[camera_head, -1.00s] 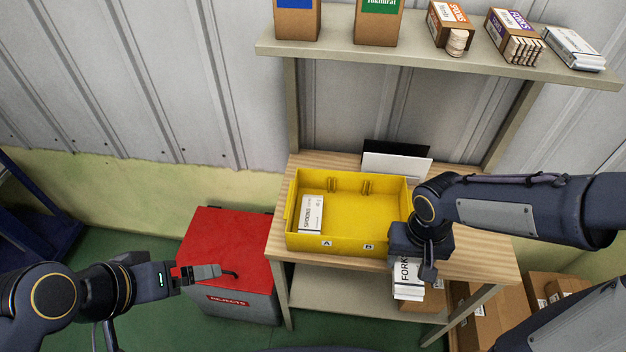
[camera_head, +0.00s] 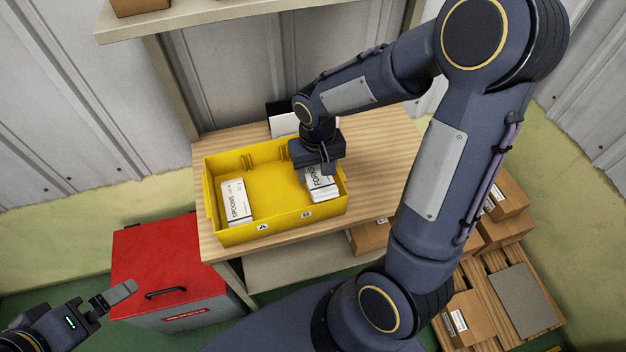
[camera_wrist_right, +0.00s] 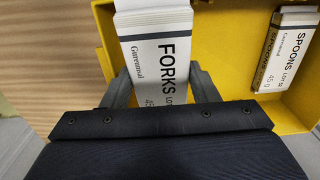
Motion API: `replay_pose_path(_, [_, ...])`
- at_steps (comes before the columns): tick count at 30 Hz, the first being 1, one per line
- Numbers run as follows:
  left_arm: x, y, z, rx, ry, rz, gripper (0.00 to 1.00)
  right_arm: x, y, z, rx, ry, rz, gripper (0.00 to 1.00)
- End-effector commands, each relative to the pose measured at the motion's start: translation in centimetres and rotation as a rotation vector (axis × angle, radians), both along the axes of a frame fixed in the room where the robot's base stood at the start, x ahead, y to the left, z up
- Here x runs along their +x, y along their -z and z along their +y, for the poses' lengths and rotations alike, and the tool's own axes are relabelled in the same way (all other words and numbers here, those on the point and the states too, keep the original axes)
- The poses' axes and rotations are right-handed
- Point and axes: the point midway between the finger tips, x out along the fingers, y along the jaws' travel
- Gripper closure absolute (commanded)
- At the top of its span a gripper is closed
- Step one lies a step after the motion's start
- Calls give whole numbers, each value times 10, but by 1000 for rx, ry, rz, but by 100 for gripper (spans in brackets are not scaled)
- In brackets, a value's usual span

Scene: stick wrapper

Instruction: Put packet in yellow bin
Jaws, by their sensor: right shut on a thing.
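A white forks packet (camera_head: 321,183) is inside the right part of the yellow bin (camera_head: 283,226), near the label B. My right gripper (camera_head: 326,168) is shut on it from above. The right wrist view shows the forks packet (camera_wrist_right: 160,70) between the two fingers (camera_wrist_right: 163,88). I cannot tell whether it touches the bin floor. A white spoons packet (camera_head: 237,202) lies in the left part of the bin, near the label A. It also shows in the right wrist view (camera_wrist_right: 287,48). My left gripper (camera_head: 113,296) is at the lower left, empty; its finger gap is not clear.
The bin stands on a wooden table (camera_head: 385,155). A red-lidded rejects box (camera_head: 165,262) is on the floor at the left. Cardboard boxes (camera_head: 505,198) and a pallet are at the right. A shelf (camera_head: 190,22) hangs above the table.

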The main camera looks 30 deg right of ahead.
Motion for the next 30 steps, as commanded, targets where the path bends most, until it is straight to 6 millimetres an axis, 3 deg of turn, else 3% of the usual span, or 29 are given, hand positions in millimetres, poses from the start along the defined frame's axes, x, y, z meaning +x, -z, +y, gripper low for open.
replay_pose_path(1, [0,12,0,0,0,0,0,7,16,-3,-1,1,2,76])
replay_pose_path(11, [0,23,0,0,0,0,0,25,35,-9,-1,-1,0,76])
replay_pose_path(17, [0,46,0,0,0,0,0,29,67,-10,0,0,1,76])
replay_pose_path(20, [0,47,0,0,0,0,0,29,70,-10,0,0,1,85])
replay_pose_path(24, [0,44,0,0,0,0,0,28,69,-10,0,0,4,86])
replay_pose_path(25, [0,45,0,0,0,0,0,28,69,-10,0,0,4,45])
replay_pose_path(27, [0,45,0,0,0,0,0,28,69,-10,0,0,4,37])
replay_pose_path(30, [0,45,0,0,0,0,0,28,69,-10,0,0,3,37])
